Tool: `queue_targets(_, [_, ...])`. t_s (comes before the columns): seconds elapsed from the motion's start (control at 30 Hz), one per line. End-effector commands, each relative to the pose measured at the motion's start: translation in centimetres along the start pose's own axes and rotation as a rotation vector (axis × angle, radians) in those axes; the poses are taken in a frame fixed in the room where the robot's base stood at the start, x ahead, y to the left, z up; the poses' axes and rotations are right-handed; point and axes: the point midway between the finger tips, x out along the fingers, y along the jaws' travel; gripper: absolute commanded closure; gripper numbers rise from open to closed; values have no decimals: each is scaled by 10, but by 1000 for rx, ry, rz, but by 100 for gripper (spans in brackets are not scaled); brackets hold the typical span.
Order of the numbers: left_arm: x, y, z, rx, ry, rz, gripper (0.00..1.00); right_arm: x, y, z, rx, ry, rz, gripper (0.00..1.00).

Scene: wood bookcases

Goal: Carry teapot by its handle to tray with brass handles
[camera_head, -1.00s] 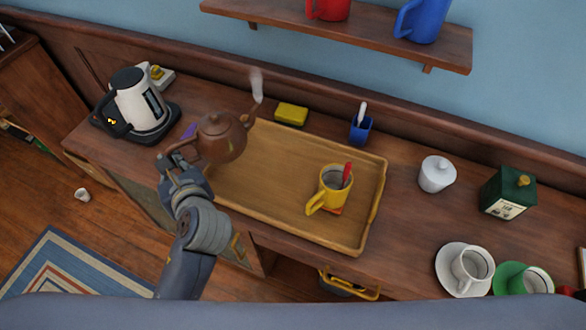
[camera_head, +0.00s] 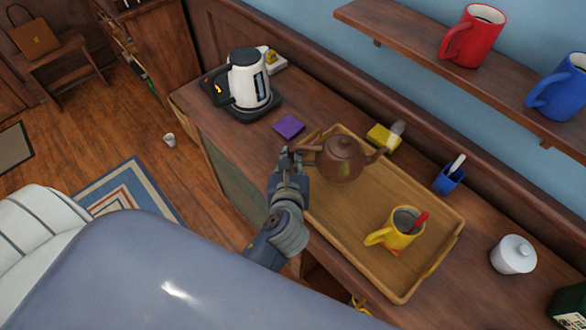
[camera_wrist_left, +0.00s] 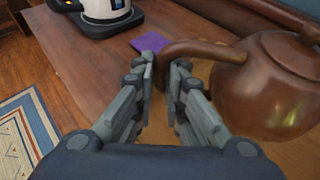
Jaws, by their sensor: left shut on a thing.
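The brown teapot (camera_head: 341,160) is upright over the far left end of the wooden tray (camera_head: 436,203). I cannot tell whether its base touches the tray. My left gripper (camera_head: 291,156) is shut on the teapot's handle, on the pot's left side. In the left wrist view, the fingers (camera_wrist_left: 166,82) close around the end of the curved handle, and the teapot body (camera_wrist_left: 270,90) is to the right. A yellow mug (camera_head: 398,232) with a red spoon stands on the tray's near right part. My right gripper is out of view.
A white kettle (camera_head: 249,80) stands on its dark base at the counter's left end. A purple pad (camera_head: 289,127) lies left of the tray. A shelf (camera_head: 430,55) overhangs the back.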

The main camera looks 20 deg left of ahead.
Motion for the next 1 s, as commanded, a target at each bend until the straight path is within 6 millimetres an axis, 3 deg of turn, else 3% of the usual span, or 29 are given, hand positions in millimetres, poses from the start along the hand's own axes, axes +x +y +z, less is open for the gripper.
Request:
queue_targets(0.33, [14,0,-32,-3,-2,-2,100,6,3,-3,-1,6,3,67])
queue_targets(0.7, [15,-1,-36,-4,-4,-4,100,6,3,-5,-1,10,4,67])
queue_targets(0.73, [15,0,-38,0,1,-1,84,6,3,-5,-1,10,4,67])
queue_targets(0.8, [15,0,-38,0,1,-1,68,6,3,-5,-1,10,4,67])
queue_targets(1.0, [15,0,-38,0,1,-1,68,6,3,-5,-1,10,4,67])
